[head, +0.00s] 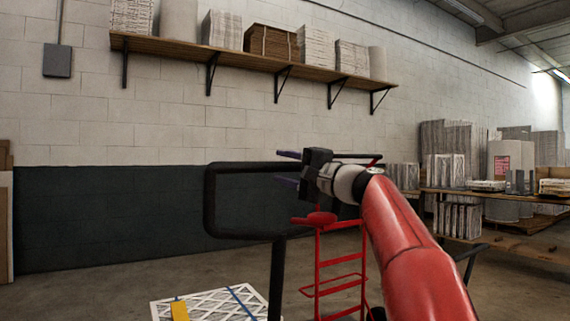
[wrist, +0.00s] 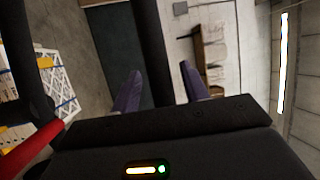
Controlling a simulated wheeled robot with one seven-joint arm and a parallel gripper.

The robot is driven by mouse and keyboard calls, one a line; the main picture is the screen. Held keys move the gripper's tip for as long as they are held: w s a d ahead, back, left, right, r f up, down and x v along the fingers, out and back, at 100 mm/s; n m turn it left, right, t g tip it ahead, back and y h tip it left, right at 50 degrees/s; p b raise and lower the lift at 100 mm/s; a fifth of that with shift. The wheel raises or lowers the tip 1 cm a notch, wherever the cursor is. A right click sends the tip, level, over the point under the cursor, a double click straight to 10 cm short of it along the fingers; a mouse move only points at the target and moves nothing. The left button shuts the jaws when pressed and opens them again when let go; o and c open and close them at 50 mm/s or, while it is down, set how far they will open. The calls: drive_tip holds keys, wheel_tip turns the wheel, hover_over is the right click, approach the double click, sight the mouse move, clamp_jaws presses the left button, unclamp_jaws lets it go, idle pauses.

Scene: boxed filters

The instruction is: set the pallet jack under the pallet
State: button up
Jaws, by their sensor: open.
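A black looped handle (head: 207,200) on a dark post (head: 277,285) stands in front of me in the head view. It looks like the pallet jack's handle; its forks and body are out of view. My gripper (head: 287,166) is open at the loop's top bar. In the wrist view, a black bar (wrist: 150,45) passes between the two purple fingers (wrist: 160,88), with gaps on both sides. A load of white lattice-faced filters (head: 210,303) with blue straps and a yellow label is at the bottom of the head view. The pallet beneath it is hidden.
A red ladder-like frame (head: 335,265) stands behind the handle post, partly hidden by my arm. A workbench (head: 500,198) with filters is at the right. A wall shelf (head: 190,48) holds several filter stacks. Concrete floor (head: 110,278) at the left is clear.

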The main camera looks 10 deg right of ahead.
drive_tip(key=shift+w+a, duration=0.1)
clamp_jaws()
idle(0.3)
drive_tip(key=shift+r, duration=0.1)
